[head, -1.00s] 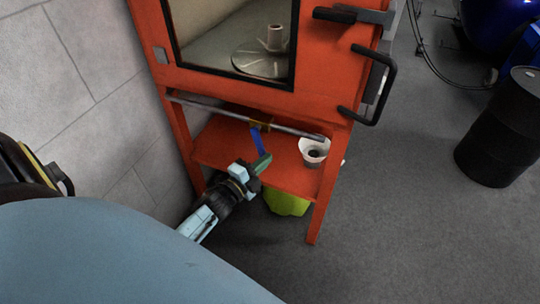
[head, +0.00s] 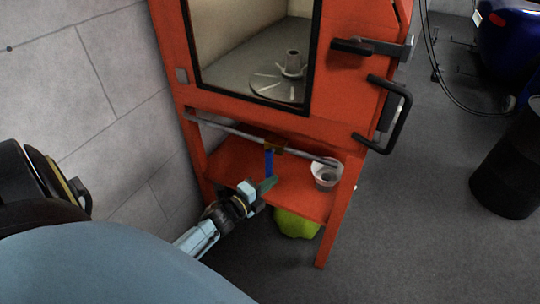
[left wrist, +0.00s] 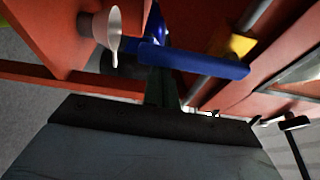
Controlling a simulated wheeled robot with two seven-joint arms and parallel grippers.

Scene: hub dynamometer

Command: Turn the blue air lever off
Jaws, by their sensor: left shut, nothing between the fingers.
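The blue air lever (head: 269,162) hangs down from the brass valve (head: 274,146) on the grey pipe (head: 229,131) across the front of the orange cabinet. My left gripper (head: 267,186) is shut and empty, with its dark green fingers at the lever's lower end. In the left wrist view the blue lever (left wrist: 205,62) lies across the picture just beyond the shut fingers (left wrist: 163,88). The fingertips overlap the lever there; I cannot tell whether they touch it. The yellow valve body (left wrist: 238,44) shows beyond it. My right gripper is not in view.
The orange cabinet shelf (head: 228,163) lies below the pipe. A white funnel-like cup (head: 325,174) stands at its right, and a yellow-green object (head: 296,224) is under it. A grey wall (head: 112,105) bounds the left. A black drum (head: 508,175) stands right, with clear floor between.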

